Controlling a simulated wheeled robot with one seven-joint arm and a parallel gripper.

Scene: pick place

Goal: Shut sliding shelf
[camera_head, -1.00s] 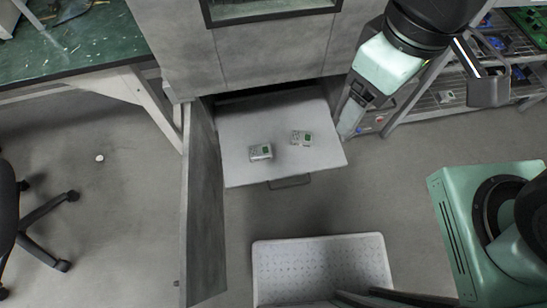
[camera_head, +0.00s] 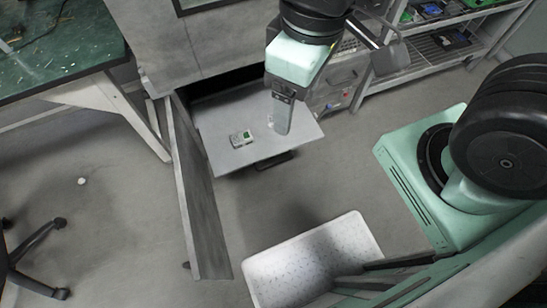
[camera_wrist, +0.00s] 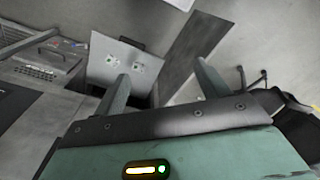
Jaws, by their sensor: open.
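The sliding shelf (camera_head: 215,112) is a pale flat board pulled out of the grey cabinet (camera_head: 160,50). A dark handle (camera_head: 275,161) shows at its front edge. A small white and green device (camera_head: 241,138) lies on the shelf; the wrist view shows two such devices, on the left (camera_wrist: 112,61) and on the right (camera_wrist: 139,68). My gripper (camera_head: 282,130) appears over the right part of the shelf in the head view and hides the second device there. In the wrist view my gripper (camera_wrist: 162,82) has its fingers wide apart with nothing between them.
An open grey cabinet door (camera_head: 197,195) stands along the shelf's left side. A white perforated crate or tray (camera_head: 310,260) is on the floor in front. A rack (camera_head: 440,60) stands at the right, a green-topped table (camera_head: 60,50) at the left.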

